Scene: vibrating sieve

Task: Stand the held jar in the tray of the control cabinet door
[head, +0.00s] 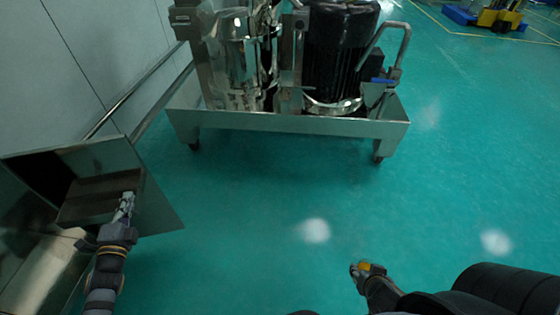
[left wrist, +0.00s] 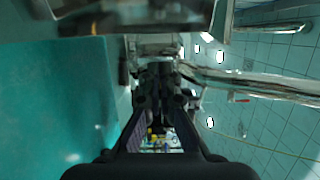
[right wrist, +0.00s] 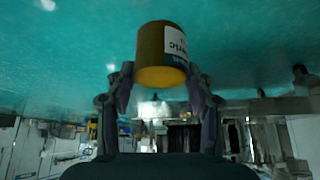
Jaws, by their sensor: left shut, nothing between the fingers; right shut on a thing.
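The jar (right wrist: 160,55) is orange-yellow with a white and blue label. The steel cabinet structure (head: 150,190) with a box-like, tray-shaped part (head: 95,190) stands at the left of the head view, far from the jar. My left gripper (head: 124,205) is shut and empty in front of that part; whether it touches is unclear. It also shows in the left wrist view (left wrist: 160,75).
A wheeled steel machine frame (head: 290,124) with vessels stands at the top centre. A steel rail (head: 150,95) runs along the grey wall (head: 90,45) at left. The green floor (head: 260,210) between the cabinet and my right arm is clear. A yellow and blue cart (head: 490,17) is far off.

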